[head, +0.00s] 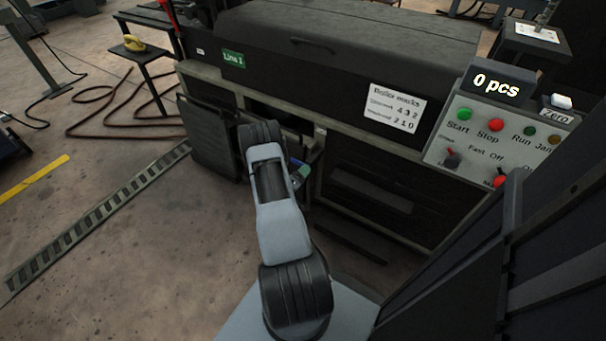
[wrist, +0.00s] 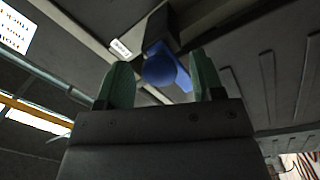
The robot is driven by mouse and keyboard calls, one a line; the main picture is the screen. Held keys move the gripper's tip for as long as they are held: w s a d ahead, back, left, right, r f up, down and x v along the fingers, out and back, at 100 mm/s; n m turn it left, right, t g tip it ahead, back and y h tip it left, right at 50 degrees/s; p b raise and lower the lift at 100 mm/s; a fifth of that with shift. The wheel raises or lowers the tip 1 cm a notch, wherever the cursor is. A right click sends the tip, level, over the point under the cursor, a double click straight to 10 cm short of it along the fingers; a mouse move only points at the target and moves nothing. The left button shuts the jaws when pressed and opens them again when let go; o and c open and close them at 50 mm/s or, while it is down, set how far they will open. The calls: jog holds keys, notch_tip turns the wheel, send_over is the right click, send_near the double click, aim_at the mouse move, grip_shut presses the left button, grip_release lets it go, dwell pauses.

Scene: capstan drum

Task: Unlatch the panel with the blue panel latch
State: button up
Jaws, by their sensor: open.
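The blue panel latch (wrist: 160,70) shows in the wrist view as a round blue knob on a flat blue bar, beside a small white label (wrist: 120,49). My gripper (wrist: 159,76) is open, with one green finger on each side of the knob in the picture. I see a gap between the knob and each finger, and I cannot tell how deep the knob sits between them. In the head view my arm reaches to the machine's front and hides most of the gripper and the latch. A small patch of blue and green shows at the arm's right edge.
A dark panel (head: 208,138) stands left of my arm and another dark panel (head: 374,190) right of it on the machine's front. A control box (head: 500,135) with buttons and a "0 pcs" display is at the right. Open floor lies left.

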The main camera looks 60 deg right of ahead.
jog(key=shift+d, duration=0.55)
jog(key=shift+c, duration=0.2)
grip_shut()
